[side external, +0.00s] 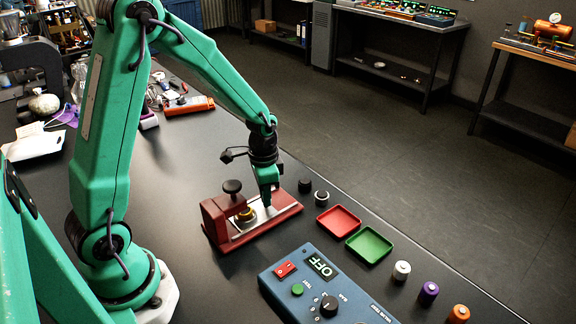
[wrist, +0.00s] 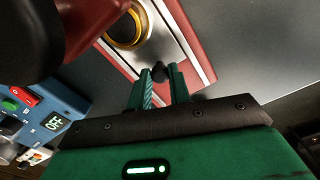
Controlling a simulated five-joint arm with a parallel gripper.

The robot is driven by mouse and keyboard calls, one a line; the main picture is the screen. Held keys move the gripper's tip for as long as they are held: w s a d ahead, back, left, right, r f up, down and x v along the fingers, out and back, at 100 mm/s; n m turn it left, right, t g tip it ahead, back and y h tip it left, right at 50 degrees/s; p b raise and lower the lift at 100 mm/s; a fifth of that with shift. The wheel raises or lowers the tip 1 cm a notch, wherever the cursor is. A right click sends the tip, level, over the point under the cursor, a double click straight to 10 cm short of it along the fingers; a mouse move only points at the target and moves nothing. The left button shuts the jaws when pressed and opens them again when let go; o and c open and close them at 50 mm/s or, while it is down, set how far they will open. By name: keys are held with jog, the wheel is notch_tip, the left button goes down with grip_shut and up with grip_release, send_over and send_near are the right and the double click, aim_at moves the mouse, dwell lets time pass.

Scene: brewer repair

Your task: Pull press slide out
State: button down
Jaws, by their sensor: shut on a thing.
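The red press (side external: 216,224) stands on the dark bench, with a black round knob (side external: 232,187) on top of its block. The press slide (wrist: 160,28) is a silvery plate on the red base, with a brass-coloured ring (wrist: 125,30) partly under the block. In the side view the ring (side external: 245,214) also shows beside the block. My gripper (side external: 267,199) points down at the slide's outer end. In the wrist view my gripper (wrist: 160,84) is shut on a small dark knob (wrist: 159,70) at that end. The side view hides this grip.
A red tray (side external: 338,221) and a green tray (side external: 369,245) lie right of the press. A blue control box (side external: 322,288) reading OFF is in front. Several coloured cylinders (side external: 428,292) stand near the bench's right edge.

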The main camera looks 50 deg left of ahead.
jog(key=w, duration=0.7)
jog(key=shift+w+r, duration=0.1)
jog(key=shift+w, duration=0.1)
jog(key=c, duration=1.3)
grip_release()
jog(key=shift+c, duration=0.2)
jog(key=shift+o, duration=0.2)
jog(key=shift+s, duration=0.1)
jog(key=shift+r, duration=0.1)
notch_tip(320, 180, up, 8)
jog(key=shift+f, duration=0.2)
